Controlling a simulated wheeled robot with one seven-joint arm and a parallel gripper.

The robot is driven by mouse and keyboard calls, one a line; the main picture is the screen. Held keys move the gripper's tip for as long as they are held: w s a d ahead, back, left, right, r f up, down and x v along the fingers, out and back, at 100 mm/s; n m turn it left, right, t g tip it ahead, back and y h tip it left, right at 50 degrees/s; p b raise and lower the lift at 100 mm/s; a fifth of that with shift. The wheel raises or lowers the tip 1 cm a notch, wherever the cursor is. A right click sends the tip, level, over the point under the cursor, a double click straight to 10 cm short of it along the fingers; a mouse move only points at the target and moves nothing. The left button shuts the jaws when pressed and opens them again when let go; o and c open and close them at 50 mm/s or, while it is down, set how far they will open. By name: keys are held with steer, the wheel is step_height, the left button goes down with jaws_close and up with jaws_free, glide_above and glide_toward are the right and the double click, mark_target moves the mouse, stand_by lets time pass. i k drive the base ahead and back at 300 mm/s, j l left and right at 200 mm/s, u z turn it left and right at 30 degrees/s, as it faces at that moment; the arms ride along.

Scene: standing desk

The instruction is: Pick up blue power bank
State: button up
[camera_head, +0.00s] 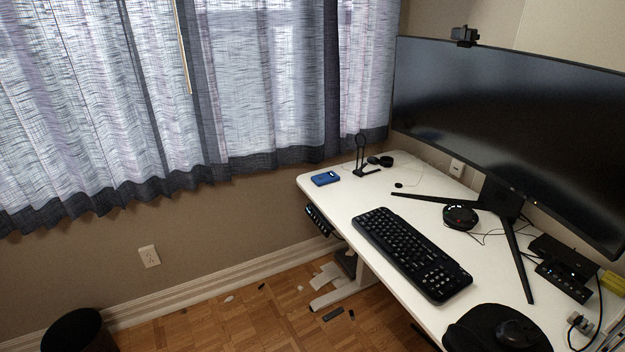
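The blue power bank (325,179) lies flat on the white desk (345,200) near its far left corner, close to the left edge. It is a small blue block with a darker side. My gripper is not in view, and nothing touches the power bank from above.
A black stand (362,158) is just right of the power bank. A black keyboard (411,252) lies nearer, and the large monitor (510,120) stands on splayed legs along the right side. A mouse (511,332) sits at the near end. Small items litter the wooden floor.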

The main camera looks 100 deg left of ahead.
mark_target(328, 177)
steer(key=k+u, duration=0.1)
steer(key=u, duration=0.85)
steer(key=k+u, duration=0.15)
steer(key=u, duration=2.15)
steer(key=i+j, duration=0.2)
steer(key=i, duration=0.25)
steer(key=i+j+z, duration=0.15)
steer(key=i, duration=0.35)
steer(key=i+j, duration=0.3)
steer(key=i, duration=0.15)
steer(key=z, duration=0.05)
